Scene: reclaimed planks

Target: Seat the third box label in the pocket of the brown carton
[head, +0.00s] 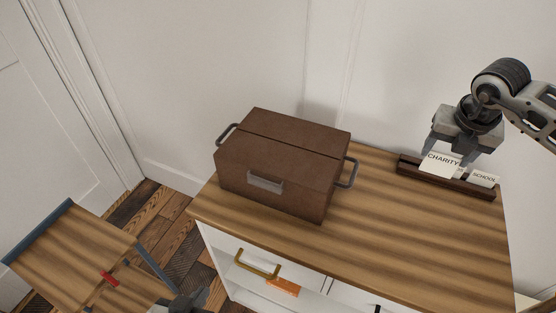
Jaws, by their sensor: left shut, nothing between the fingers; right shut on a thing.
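The brown carton (300,190) stands closed on the wooden top of the white cabinet. Its front carries a grey-framed pocket (265,182) with no lettering visible in it. My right gripper (453,155) is shut on a white label at the dark label rack, at the right of the top. A label reading CHARITY (440,164) is right below its fingers; I cannot tell surely whether it is the one gripped. A label reading SCHOOL (484,179) sits in the rack to the right. My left gripper (181,302), partly cut off at the bottom edge, is shut and empty.
The dark rack (404,170) lies near the back edge of the wooden top (400,225). Free wood lies between carton and rack. The carton has side handles (348,173). Below is an orange item (283,287) in the cabinet. A blue-edged wooden table (70,255) stands at left.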

